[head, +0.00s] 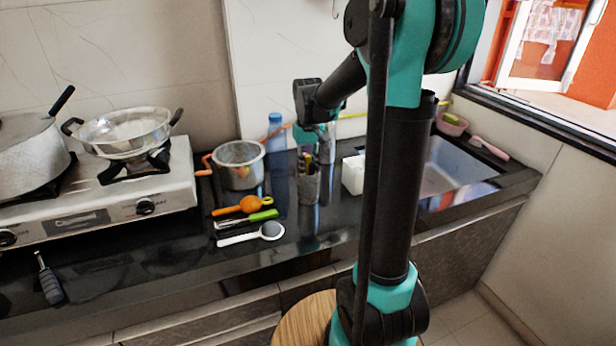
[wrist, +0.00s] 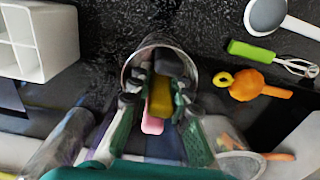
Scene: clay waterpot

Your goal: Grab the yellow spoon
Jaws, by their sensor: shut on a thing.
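A utensil holder (head: 309,187) stands on the dark counter; its round rim (wrist: 128,70) shows in the wrist view. My gripper (wrist: 160,98) reaches into the holder's mouth, with a dark finger on each side. Between the fingers is the yellow spoon (wrist: 160,100), seen only as a yellow piece, and the gripper is shut on it. A pink utensil (wrist: 152,124) lies right against it. The spoon's other end is hidden in the holder. In the head view my gripper (head: 308,157) is just above the holder, small and partly unclear.
A metal pot (head: 239,168) stands left of the holder, and a blue bottle (head: 276,132) behind. A white caddy (head: 353,175) stands to the right, before the sink (head: 450,170).

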